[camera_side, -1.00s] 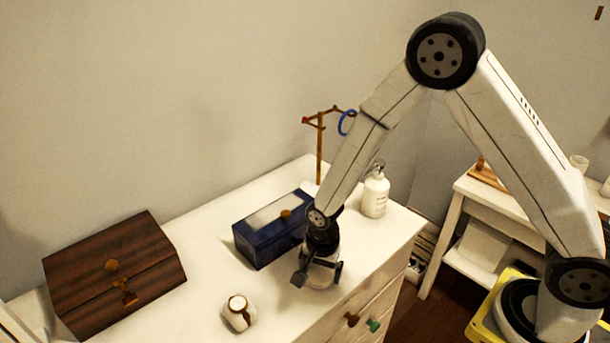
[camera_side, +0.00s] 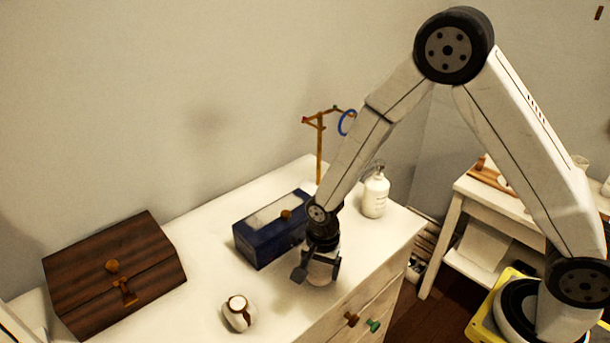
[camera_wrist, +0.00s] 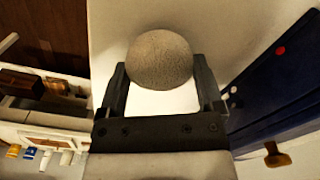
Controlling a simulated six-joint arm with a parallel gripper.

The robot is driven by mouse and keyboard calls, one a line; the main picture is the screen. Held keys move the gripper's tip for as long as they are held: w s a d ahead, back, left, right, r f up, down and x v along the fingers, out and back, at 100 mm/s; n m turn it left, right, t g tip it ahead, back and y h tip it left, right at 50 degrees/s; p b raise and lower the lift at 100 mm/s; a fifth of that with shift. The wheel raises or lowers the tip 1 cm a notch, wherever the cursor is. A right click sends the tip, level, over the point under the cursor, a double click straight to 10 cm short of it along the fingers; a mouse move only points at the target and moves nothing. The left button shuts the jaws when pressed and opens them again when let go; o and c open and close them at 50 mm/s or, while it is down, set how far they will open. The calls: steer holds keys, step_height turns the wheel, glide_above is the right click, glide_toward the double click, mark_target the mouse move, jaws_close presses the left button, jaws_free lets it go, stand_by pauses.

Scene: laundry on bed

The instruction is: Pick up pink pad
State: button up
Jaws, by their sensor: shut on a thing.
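My gripper (camera_side: 317,273) is over the front right part of the white dresser top, beside the blue box. It is shut on a round, speckled, beige-grey pad (camera_wrist: 160,60). In the wrist view this pad sits between the two fingertips and sticks out past them. In the side view the round pad (camera_side: 321,270) shows as a pale shape, partly covered by the fingers. Its colour looks beige-grey here, and no clearly pink thing shows. I cannot tell if its underside is clear of the dresser.
A blue box (camera_side: 268,238) stands just left of my gripper. A white bottle (camera_side: 374,195) and a wooden stand with a blue ring (camera_side: 347,122) are behind. A white and brown jar (camera_side: 238,312) is at the front; a brown chest (camera_side: 112,268) is left. The dresser top (camera_side: 195,270) is clear between them.

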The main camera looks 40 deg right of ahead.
steer(key=shift+r, duration=0.5)
steer(key=s+d+r, duration=0.2)
steer(key=s+r, duration=0.9)
steer(key=s, duration=0.2)
steer(key=shift+s+d, duration=0.35)
steer(key=o, duration=0.7)
steer(key=c, duration=0.5)
steer(key=shift+o, duration=0.2)
steer(key=shift+w, duration=0.1)
